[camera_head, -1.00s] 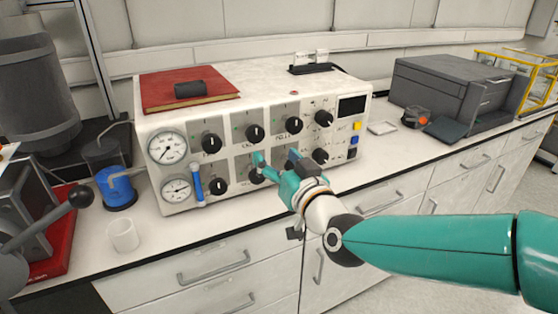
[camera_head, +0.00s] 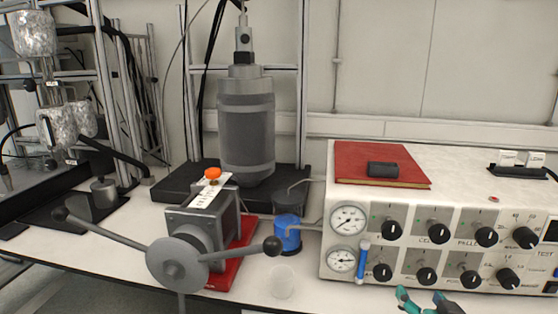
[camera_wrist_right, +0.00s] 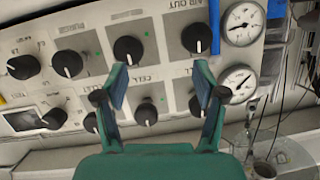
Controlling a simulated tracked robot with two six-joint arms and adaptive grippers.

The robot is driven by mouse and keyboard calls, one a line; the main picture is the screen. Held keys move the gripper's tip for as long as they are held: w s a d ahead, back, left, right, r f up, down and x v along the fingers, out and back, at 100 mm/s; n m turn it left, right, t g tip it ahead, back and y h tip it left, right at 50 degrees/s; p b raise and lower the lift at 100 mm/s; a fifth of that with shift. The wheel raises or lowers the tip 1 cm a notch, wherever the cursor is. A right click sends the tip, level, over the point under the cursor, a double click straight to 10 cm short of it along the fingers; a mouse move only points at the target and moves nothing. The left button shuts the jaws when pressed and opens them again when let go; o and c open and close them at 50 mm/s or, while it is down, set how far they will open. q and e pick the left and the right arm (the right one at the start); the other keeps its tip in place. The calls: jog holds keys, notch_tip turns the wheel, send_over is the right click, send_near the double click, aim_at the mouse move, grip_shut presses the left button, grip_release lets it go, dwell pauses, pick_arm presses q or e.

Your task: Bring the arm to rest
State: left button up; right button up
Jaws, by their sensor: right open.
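My right gripper (camera_head: 428,300) shows only by its fingertips at the bottom edge of the head view, in front of the control panel's lower knobs. In the right wrist view its two teal fingers (camera_wrist_right: 160,100) stand apart with nothing between them. The white control box (camera_head: 340,205) with black knobs and two gauges (camera_head: 347,219) is beyond the fingers. In the wrist view a black knob (camera_wrist_right: 146,113) shows in the gap between the fingers; I cannot tell how far away it is. Most of my right arm is outside the head view. My left gripper is not in view.
A press with a spoked handle (camera_head: 178,262) stands on a red base at the front left. A grey reactor cylinder (camera_head: 246,125) is behind it. A blue-based bottle (camera_head: 288,236) and a clear beaker (camera_head: 283,281) stand beside the box. A red book (camera_head: 381,162) lies on top.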

jog(key=s+a+f+n+g+y+p, duration=0.1)
jog(key=s+a+f+g+y+p, duration=0.3)
jog(key=f, duration=0.6)
jog(key=a+f+n+g, duration=0.1)
jog(key=a+f+g, duration=0.3)
jog(key=f, duration=0.6)
jog(key=s+a+f+g+y+p, duration=0.1)
jog(key=s+a+f+g, duration=0.2)
jog(key=s+a+f, duration=0.2)
jog(key=s+a+f+g+y, duration=0.1)
jog(key=s+a+f+g, duration=0.2)
jog(key=s, duration=0.8)
notch_tip(320, 180, down, 4)
jog(key=shift+s+a+f+m+p, duration=0.15)
jog(key=shift+s+a+m+p, duration=0.2)
jog(key=shift+a, duration=0.85)
jog(key=shift+w, duration=0.15)
jog(key=shift+c, duration=0.3)
